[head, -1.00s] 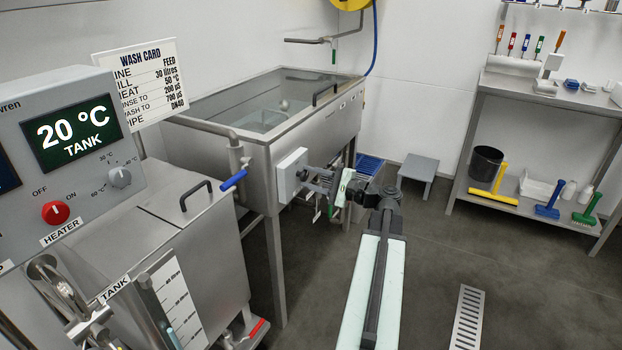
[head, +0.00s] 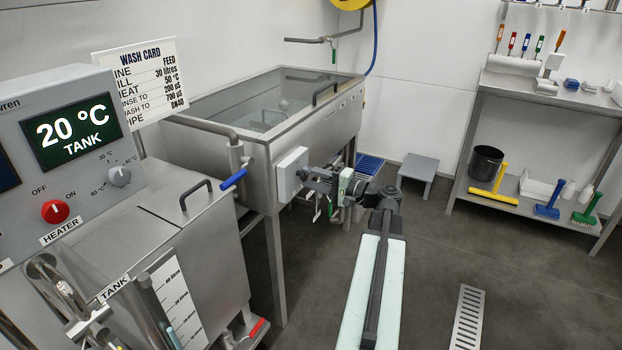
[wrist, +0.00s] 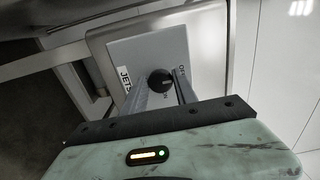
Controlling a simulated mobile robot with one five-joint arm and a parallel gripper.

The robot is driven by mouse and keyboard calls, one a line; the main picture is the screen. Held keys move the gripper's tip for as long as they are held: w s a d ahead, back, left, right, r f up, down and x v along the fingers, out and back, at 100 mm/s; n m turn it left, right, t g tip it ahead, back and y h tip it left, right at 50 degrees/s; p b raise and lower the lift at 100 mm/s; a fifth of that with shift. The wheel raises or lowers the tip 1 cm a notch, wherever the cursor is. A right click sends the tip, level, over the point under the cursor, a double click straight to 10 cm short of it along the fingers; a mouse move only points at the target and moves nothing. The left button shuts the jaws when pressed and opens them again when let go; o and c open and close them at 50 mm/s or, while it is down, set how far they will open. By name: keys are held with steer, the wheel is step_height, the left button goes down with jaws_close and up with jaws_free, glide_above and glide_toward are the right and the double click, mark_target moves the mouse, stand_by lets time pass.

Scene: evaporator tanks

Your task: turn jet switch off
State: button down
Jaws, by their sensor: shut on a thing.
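The jet switch is a round black knob (wrist: 160,81) on a grey box (wrist: 118,52) with a "JETS" label, in the wrist view. In the head view the box (head: 291,174) is fixed to the front of the large steel tank, and its labelled face is turned away. My gripper (wrist: 163,84) is at the box face with its two fingers on either side of the knob, shut on it. In the head view my gripper (head: 305,174) reaches the box from the right. The lettering by the knob is partly hidden by the fingers, so the switch position cannot be read.
The large steel tank (head: 310,130) stands behind the box. A blue-handled valve (head: 233,179) is to its left. A heater panel (head: 75,150) reading 20 °C is at the left. A grey step stool (head: 418,168) and a steel shelf table (head: 530,95) stand right, with open floor before them.

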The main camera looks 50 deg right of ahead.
steer(key=shift+f, duration=0.1)
steer(key=c, duration=1)
jaws_free()
steer(key=v, duration=0.7)
steer(key=shift+s+d, duration=0.1)
steer(key=shift+s, duration=0.3)
